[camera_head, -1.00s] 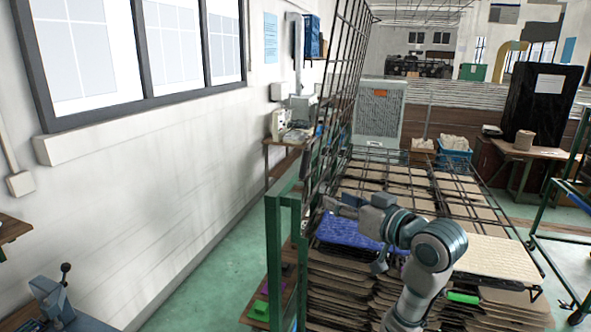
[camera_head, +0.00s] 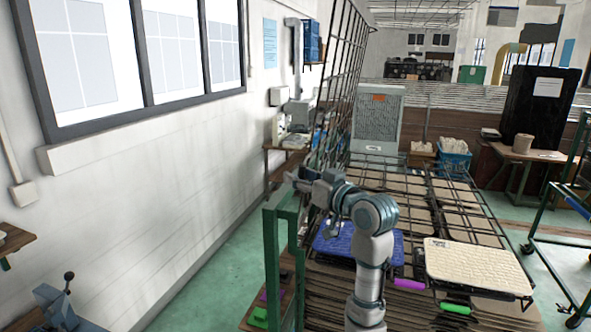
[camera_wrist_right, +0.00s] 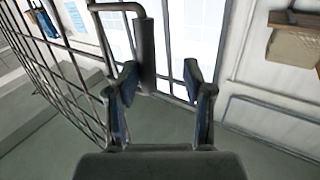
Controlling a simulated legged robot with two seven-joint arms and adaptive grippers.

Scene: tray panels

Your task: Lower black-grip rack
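The black wire rack (camera_head: 345,75) stands raised and tilted along the left side of the stacked panels. In the right wrist view its wire grid (camera_wrist_right: 62,70) fills the left side. A black cylindrical grip (camera_wrist_right: 145,50) on a bent rod hangs there, just ahead of my fingers and close to the left finger. Whether it touches that finger I cannot tell. My right gripper (camera_wrist_right: 164,95) is open, with a gap between its blue-padded fingers. In the head view my right gripper (camera_head: 298,180) is by the rack's lower near end, above the green frame post. My left gripper is not in view.
A blue panel (camera_head: 335,243) and a cream panel (camera_head: 470,258) lie on the near stacks, with purple (camera_head: 408,284) and green (camera_head: 455,308) handles. A lower wire grid (camera_head: 450,185) lies over the stacks behind. A green post (camera_head: 271,265) stands at the near left.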

